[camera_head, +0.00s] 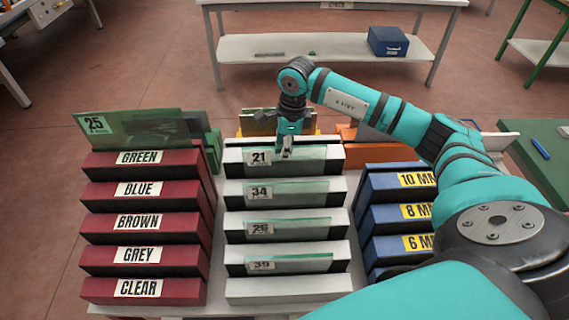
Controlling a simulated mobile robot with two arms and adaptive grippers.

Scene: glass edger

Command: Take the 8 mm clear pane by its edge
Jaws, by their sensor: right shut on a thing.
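My right gripper (287,150) points down at the top row of the middle white-and-black rack (290,288). It is shut on the upper edge of the pane labelled 21 (312,166), which is pale green-tinted and stands in that row. Panes labelled 34 (305,193), 26 (300,229) and 39 (300,264) stand in the lower rows. I cannot tell any pane's thickness here. My left gripper is not in view.
A red rack (145,204) with colour labels stands left, a green pane labelled 25 (150,127) in its GREEN row. A blue rack (385,217) labelled 10, 8 and 6 MM stands right. A table (270,45) with a blue box (388,41) is behind.

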